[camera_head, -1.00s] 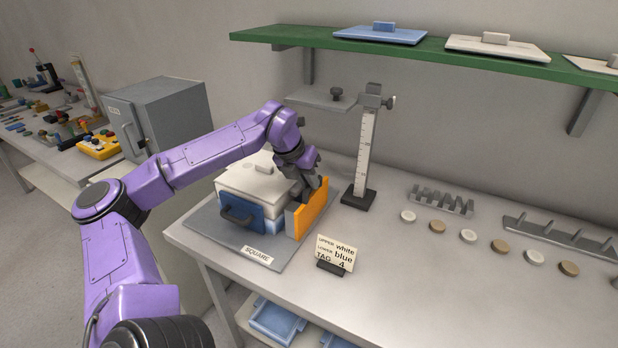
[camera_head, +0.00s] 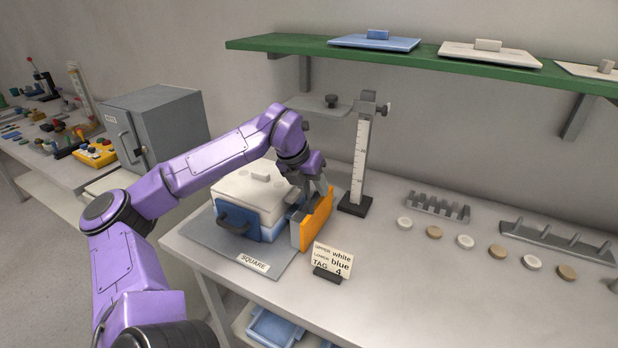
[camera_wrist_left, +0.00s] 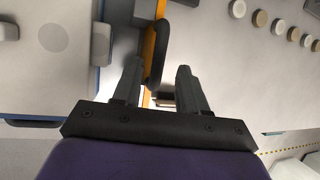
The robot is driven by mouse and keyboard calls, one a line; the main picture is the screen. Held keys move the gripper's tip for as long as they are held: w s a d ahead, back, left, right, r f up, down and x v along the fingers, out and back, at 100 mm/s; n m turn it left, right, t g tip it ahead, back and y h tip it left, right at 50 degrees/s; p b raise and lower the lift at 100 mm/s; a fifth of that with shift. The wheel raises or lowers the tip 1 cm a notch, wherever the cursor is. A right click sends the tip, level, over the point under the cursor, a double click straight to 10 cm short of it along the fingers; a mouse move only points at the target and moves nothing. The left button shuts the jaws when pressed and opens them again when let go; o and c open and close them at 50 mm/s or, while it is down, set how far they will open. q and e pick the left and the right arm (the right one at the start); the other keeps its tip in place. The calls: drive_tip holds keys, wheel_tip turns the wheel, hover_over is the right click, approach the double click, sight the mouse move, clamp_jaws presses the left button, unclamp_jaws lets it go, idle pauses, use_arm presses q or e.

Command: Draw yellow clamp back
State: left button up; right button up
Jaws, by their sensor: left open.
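The yellow clamp (camera_head: 316,222) is an upright orange-yellow plate at the right end of a two-part box on a grey base plate (camera_head: 205,236). The box has a white upper part (camera_head: 240,191) and a blue lower part (camera_head: 238,222). My left gripper (camera_head: 317,190) is open at the top of the clamp. In the left wrist view, the clamp's yellow edge (camera_wrist_left: 148,45) and a dark handle (camera_wrist_left: 157,50) show. My open left fingers (camera_wrist_left: 157,68) stand on either side of the handle's near end. Contact cannot be told. My right gripper is not in view.
A tag card (camera_head: 333,259) stands close in front of the clamp. A measuring post (camera_head: 361,150) stands behind it. Several discs (camera_head: 465,241) and grey racks (camera_head: 437,206) lie to the right. A green shelf (camera_head: 420,62) hangs above.

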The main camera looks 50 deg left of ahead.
use_arm(q)
drive_tip(key=v, duration=0.8)
drive_tip(key=shift+r+b, duration=0.4)
drive_tip(key=shift+s+d, duration=0.1)
drive_tip(key=shift+d, duration=0.05)
